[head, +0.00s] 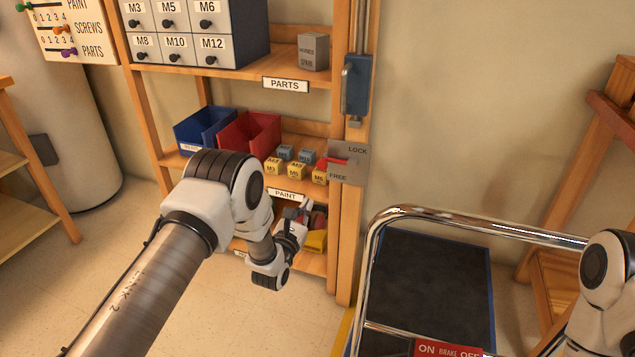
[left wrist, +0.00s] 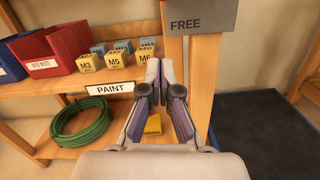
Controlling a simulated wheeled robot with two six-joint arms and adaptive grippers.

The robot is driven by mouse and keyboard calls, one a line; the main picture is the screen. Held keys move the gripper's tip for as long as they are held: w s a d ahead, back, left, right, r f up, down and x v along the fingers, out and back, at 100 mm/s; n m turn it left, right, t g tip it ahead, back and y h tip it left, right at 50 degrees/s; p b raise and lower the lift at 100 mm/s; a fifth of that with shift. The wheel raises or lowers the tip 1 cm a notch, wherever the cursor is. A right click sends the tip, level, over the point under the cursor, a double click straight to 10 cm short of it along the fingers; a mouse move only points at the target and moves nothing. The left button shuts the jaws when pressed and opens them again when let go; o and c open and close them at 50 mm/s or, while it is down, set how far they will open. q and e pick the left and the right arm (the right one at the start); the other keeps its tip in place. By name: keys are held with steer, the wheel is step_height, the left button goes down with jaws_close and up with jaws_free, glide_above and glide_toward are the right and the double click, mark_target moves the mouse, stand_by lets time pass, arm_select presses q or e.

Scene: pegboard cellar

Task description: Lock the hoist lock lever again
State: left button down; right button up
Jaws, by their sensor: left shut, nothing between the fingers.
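The hoist lock lever (head: 335,161) is red and lies roughly level, its handle toward the left. It sits on a grey plate (head: 347,174) on the shelf's wooden post, marked LOCK at the top and FREE at the bottom. I cannot tell its exact setting. My left gripper (head: 303,212) is below and left of the plate, apart from it. In the left wrist view the gripper (left wrist: 162,70) is shut and empty. The plate's FREE corner (left wrist: 200,15) shows just above and right of the fingertips; the lever is outside that view. My right gripper is out of frame.
A blue bin (head: 203,128), a red bin (head: 250,132) and several small labelled boxes stand on the shelf left of the plate. A blue hoist box (head: 356,85) hangs above it. A cart with a chrome rail (head: 470,222) stands at lower right. A green hose (left wrist: 78,122) lies below.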

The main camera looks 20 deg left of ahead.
arm_select(q)
steer(key=w+r+b, duration=0.1)
steer(key=w+r, duration=0.3)
steer(key=w, duration=0.3)
steer(key=shift+d+r+b, duration=0.2)
steer(key=shift+d+b, duration=0.2)
steer(key=shift+d, duration=0.05)
steer(key=shift+r, duration=0.1)
